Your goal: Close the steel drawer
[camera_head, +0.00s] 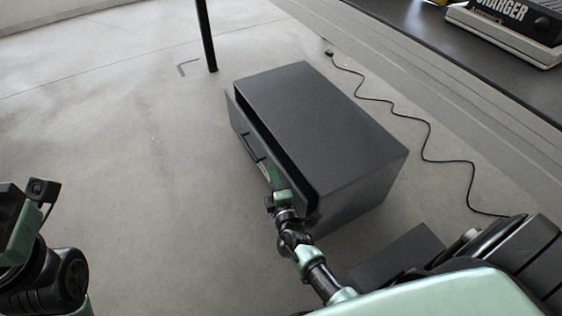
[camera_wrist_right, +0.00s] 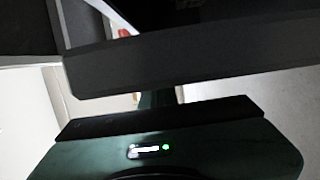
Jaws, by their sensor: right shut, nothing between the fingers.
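The steel drawer is a dark grey front panel (camera_head: 243,131) with a bar handle (camera_head: 253,148) on the left side of a dark cabinet (camera_head: 318,125) on the floor. It stands out from the cabinet, leaving a narrow dark gap along the top. My right gripper (camera_head: 268,174) is shut and empty at the panel's outer side, right of the handle near the panel's near end; I cannot tell whether it touches. In the right wrist view a dark bar (camera_wrist_right: 200,52), likely the panel's top edge, hides most of the fingers. My left arm's wrist (camera_head: 28,215) is at the left edge; its fingers cannot be made out.
A black cable (camera_head: 428,140) winds over the floor right of the cabinet. A dark worktop (camera_head: 430,38) with a charger box (camera_head: 515,22) is at the upper right. A black post (camera_head: 205,35) stands behind the cabinet. The floor to the left is clear.

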